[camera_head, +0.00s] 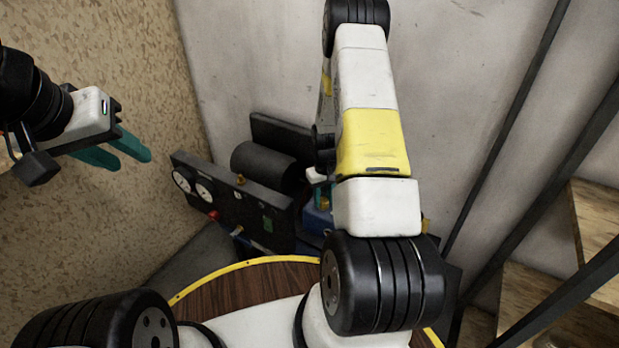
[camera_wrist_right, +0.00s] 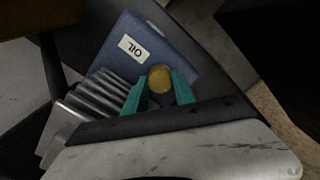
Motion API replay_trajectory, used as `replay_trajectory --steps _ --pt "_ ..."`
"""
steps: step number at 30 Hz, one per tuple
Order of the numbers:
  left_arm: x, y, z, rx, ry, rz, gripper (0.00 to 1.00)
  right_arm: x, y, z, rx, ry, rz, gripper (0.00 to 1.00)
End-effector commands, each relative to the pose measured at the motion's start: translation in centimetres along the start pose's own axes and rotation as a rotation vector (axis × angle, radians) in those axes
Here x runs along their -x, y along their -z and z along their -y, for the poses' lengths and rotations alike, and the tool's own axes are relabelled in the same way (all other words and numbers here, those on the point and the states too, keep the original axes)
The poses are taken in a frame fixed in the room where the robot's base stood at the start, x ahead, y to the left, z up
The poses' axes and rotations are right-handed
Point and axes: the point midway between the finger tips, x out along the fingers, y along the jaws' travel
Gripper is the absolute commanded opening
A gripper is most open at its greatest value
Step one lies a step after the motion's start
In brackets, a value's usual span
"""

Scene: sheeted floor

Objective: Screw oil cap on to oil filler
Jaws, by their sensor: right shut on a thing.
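The round yellow oil cap (camera_wrist_right: 160,78) sits between the two green fingers of my right gripper (camera_wrist_right: 157,84) in the right wrist view. That gripper is shut on it. Just beyond the cap is a blue box (camera_wrist_right: 165,45) with a white "OIL" label (camera_wrist_right: 132,48). The oil filler opening itself is not visible, and I cannot tell whether the cap touches it. In the head view my right arm hides most of the right gripper, and part of the blue box (camera_head: 317,218) shows beside it. My left gripper (camera_head: 131,161) is open and empty at the left.
A black panel (camera_head: 250,218) with white gauges (camera_head: 204,192) and a black cylinder (camera_head: 265,165) stand left of my right arm. Grey ribs (camera_wrist_right: 98,98) lie beside the blue box. Dark bars and wooden steps (camera_head: 545,290) are at the right.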

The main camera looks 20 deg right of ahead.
Motion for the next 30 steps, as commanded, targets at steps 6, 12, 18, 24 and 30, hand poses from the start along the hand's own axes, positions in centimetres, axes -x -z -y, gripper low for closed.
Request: replay_trajectory --steps 6,12,18,24,30 --pt "0.00 0.00 0.00 0.000 0.000 0.000 0.36 -0.01 -0.01 0.01 -0.001 0.000 0.000 0.00" --pt "0.00 0.00 0.00 0.000 0.000 0.000 0.36 -0.02 -0.02 0.01 -0.156 -0.002 0.001 0.00" --pt "0.00 0.00 0.00 0.000 0.000 0.000 0.36 -0.02 -0.01 0.06 -0.659 -0.003 0.001 0.00" --pt "0.00 0.00 0.00 0.000 0.000 0.000 0.36 -0.01 0.00 0.09 -1.163 -0.002 0.001 0.00" --pt "0.00 0.00 0.00 0.000 0.000 0.000 0.36 -0.01 0.02 0.08 -1.591 -0.002 0.001 0.00"
